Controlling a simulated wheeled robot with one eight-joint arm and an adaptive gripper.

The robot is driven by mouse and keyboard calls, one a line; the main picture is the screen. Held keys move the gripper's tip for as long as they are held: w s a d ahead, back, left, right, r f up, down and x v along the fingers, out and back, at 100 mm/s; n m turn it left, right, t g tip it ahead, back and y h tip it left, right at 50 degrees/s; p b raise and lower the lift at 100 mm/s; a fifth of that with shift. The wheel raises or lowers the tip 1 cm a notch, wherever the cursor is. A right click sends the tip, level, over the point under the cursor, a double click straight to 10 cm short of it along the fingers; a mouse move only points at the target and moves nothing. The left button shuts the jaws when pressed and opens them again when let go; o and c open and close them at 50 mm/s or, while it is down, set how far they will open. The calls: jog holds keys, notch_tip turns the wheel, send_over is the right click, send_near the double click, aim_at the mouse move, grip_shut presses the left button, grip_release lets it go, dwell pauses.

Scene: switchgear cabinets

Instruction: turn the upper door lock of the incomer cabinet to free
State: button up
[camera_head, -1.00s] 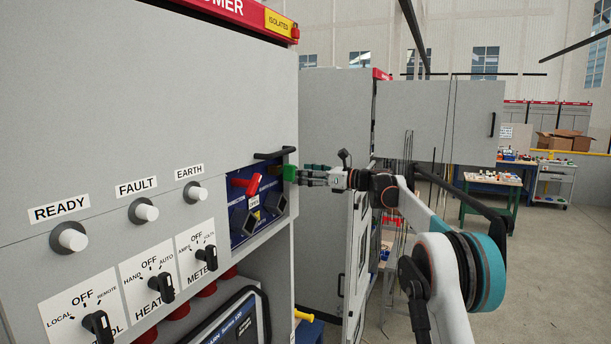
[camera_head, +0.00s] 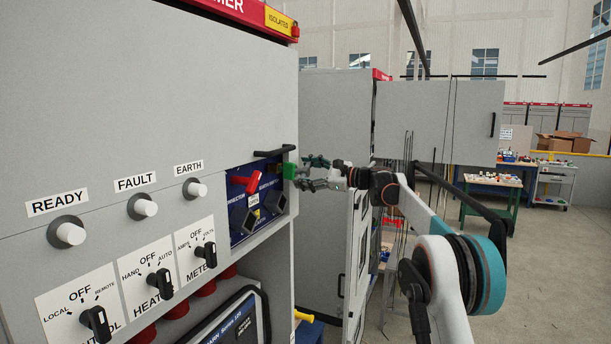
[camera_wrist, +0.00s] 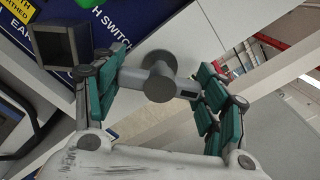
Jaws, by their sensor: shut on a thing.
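The incomer cabinet (camera_head: 150,90) fills the left of the head view; its red top sign is cut off to "MER". My gripper (camera_head: 312,173) is at the cabinet's right front edge, beside a blue switch panel (camera_head: 240,222). In the wrist view my gripper (camera_wrist: 160,88) has its teal fingers on both sides of a grey lock knob (camera_wrist: 158,82) with a round boss and a crossbar. The fingers are shut on the crossbar ends. The knob cannot be made out in the head view, and I cannot read its position.
A red handle (camera_head: 246,182), a green part (camera_head: 289,171) and a black door handle (camera_head: 274,152) are close to my gripper. More grey cabinets (camera_head: 335,130) stand behind. The floor at right (camera_head: 560,270) is clear.

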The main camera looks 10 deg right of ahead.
jog(key=n, duration=0.5)
jog(key=shift+n, duration=2.5)
jog(key=o, duration=1.1)
jog(key=v, duration=1.2)
